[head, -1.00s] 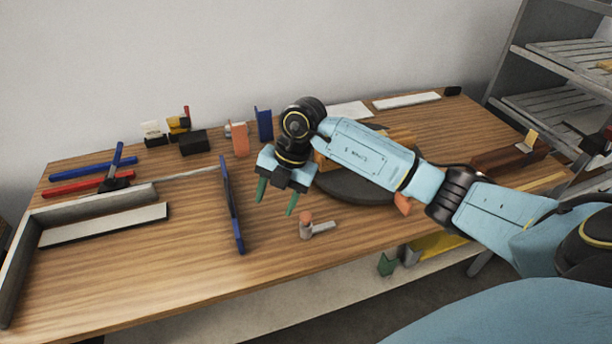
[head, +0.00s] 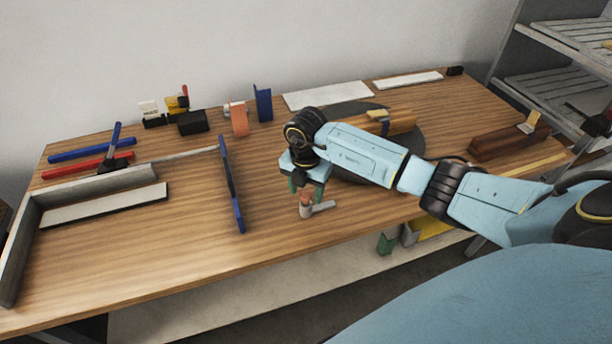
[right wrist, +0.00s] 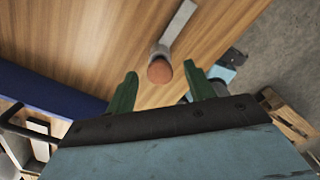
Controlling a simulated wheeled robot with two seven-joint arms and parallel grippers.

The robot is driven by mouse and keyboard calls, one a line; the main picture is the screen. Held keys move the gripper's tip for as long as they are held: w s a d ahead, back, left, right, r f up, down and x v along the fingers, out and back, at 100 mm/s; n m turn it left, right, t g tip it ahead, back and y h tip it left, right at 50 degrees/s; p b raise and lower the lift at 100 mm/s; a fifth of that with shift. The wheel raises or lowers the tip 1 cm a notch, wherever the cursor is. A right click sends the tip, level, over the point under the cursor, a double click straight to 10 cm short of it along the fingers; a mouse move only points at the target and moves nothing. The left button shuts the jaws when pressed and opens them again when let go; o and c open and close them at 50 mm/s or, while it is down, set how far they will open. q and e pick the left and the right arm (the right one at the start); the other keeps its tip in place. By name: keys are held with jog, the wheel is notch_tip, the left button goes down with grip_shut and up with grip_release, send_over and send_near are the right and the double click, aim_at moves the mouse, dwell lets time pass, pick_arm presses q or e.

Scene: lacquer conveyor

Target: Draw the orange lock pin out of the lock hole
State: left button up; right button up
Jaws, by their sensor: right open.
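The lock pin (head: 305,198) has an orange top and stands upright in a grey fitting (head: 322,207) with a flat bar to its right, near the table's front edge. My right gripper (head: 306,191), with green fingers, is directly above and around the orange top in the head view. In the right wrist view, the orange top (right wrist: 160,70) lies between the two open green fingertips (right wrist: 160,77), with a gap on each side. The fingers do not appear to touch it. The lock hole is hidden beneath the pin. My left gripper is out of view.
A blue upright panel (head: 231,185) stands left of the pin. A dark round turntable (head: 412,145) with a wooden piece (head: 400,122) lies behind my right arm. A grey angled rail (head: 95,181) is at far left. The wood between panel and pin is clear.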

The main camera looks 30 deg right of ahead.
jog(key=shift+f, duration=0.9)
grip_shut()
jog(key=shift+r, duration=0.1)
